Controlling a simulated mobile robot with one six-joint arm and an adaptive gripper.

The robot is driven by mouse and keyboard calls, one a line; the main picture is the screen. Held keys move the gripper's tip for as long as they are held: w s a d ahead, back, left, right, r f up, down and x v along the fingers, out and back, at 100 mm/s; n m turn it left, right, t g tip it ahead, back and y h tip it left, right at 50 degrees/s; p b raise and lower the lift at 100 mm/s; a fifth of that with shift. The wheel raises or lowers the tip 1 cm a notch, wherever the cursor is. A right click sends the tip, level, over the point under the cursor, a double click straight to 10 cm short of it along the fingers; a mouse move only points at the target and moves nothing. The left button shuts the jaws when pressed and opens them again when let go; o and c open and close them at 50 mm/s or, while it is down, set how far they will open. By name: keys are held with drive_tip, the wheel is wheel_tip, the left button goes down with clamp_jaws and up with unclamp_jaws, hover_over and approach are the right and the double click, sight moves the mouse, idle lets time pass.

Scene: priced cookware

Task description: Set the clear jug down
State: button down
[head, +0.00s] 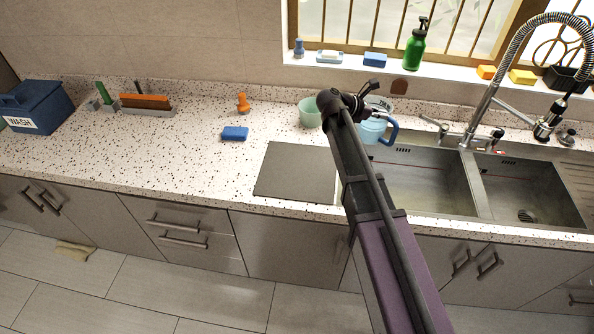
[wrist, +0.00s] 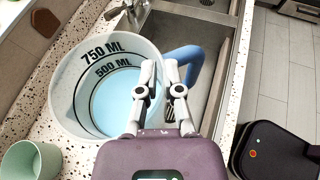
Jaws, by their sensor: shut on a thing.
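The clear jug (head: 372,131) has a blue handle and pale blue contents, and stands out near the back left corner of the sink in the head view. In the wrist view the jug (wrist: 70,88) shows dark 750 ML and 500 ML marks and looks upright. My gripper (wrist: 159,70) is shut on the jug at its handle side; the exact grip spot is hard to tell. My arm hides part of the jug in the head view. Whether its base touches anything is hidden.
A pale green cup (head: 310,113) stands close left of the jug. The double sink (head: 425,180) with its tall tap (head: 487,100) lies to the right. A grey mat (head: 296,172) is bare; the speckled counter (head: 195,160) has free room left of it. A blue sponge (head: 235,133) lies there.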

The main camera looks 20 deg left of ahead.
drive_tip(key=s+a+f+n+t+y+b, duration=0.2)
drive_tip(key=s+a+f+n+y+b, duration=0.1)
drive_tip(key=s+a, duration=0.2)
drive_tip(key=s+a+f+n+t+y+b, duration=0.2)
drive_tip(key=s+a+f+n+y+b, duration=0.1)
drive_tip(key=s, duration=0.7)
drive_tip(key=s+a+f+n+t+y+b, duration=0.2)
drive_tip(key=s+a+f+n+y+b, duration=0.1)
drive_tip(key=s+a, duration=0.4)
drive_tip(key=shift+s+f+n+b, duration=0.5)
drive_tip(key=shift+s+f+b, duration=0.25)
drive_tip(key=shift+b, duration=0.25)
drive_tip(key=shift+w+a, duration=0.1)
drive_tip(key=shift+w, duration=0.1)
drive_tip(key=w+a+f+b, duration=0.1)
drive_tip(key=w+a, duration=0.3)
drive_tip(key=w, duration=1)
drive_tip(key=shift+f, duration=0.25)
